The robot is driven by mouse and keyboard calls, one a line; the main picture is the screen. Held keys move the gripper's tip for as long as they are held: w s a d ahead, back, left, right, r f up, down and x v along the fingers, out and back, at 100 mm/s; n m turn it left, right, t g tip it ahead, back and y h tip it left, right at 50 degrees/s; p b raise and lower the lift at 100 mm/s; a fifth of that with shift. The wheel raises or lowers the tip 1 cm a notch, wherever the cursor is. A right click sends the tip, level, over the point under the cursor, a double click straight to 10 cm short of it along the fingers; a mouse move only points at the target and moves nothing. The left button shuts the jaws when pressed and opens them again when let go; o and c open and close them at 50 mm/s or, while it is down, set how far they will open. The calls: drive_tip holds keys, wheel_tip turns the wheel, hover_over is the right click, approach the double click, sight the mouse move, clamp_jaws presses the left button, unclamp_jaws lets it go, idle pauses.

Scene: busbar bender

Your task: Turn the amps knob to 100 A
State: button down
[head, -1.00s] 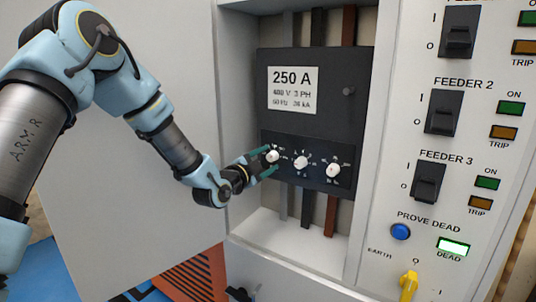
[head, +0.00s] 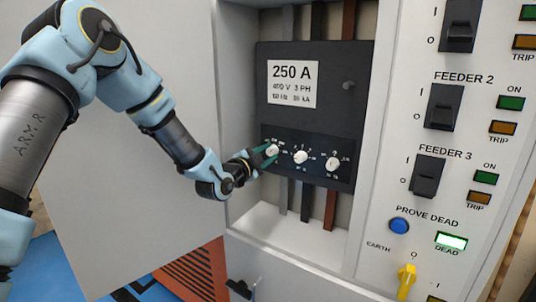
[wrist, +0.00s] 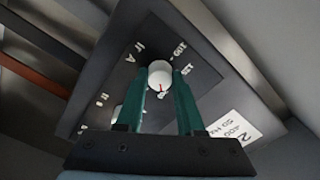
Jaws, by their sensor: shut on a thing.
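The amps knob is a round white knob with a red pointer line. It is the left one of three on the dark breaker panel, and shows in the head view (head: 272,150) and the wrist view (wrist: 159,72). My gripper (head: 267,155) is shut on it, with one green finger on each side; the fingers also show in the wrist view (wrist: 165,85). In the wrist view the red line lies on the knob's lower part, pointing toward my gripper's base. The "100" mark (wrist: 180,48) is up and right of the knob, with "125" below it.
Two more white knobs, the middle one (head: 301,157) and the right one (head: 333,163), sit close by. The cabinet's side wall (head: 232,110) is left of the breaker (head: 335,115). Feeder switches (head: 428,177) and a yellow earth handle (head: 406,282) are at right.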

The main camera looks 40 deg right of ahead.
drive_tip(key=shift+f+n+b, duration=0.15)
drive_tip(key=shift+n+b, duration=0.25)
drive_tip(key=shift+b, duration=0.15)
drive_tip(key=shift+f+n+b, duration=0.15)
drive_tip(key=shift+n+b, duration=0.75)
drive_tip(key=shift+b, duration=0.35)
drive_tip(key=n+b, duration=0.3)
drive_tip(key=shift+n, duration=0.3)
drive_tip(key=n+b, duration=0.3)
drive_tip(key=n, duration=0.1)
drive_tip(key=shift+n, duration=0.3)
drive_tip(key=n+b, duration=0.1)
drive_tip(key=n, duration=0.3)
drive_tip(key=shift+b, duration=0.4)
drive_tip(key=n, duration=0.6)
drive_tip(key=shift+r+n+b, duration=0.2)
drive_tip(key=shift+n+b, duration=0.2)
drive_tip(key=n, duration=0.5)
drive_tip(key=shift+n, duration=0.3)
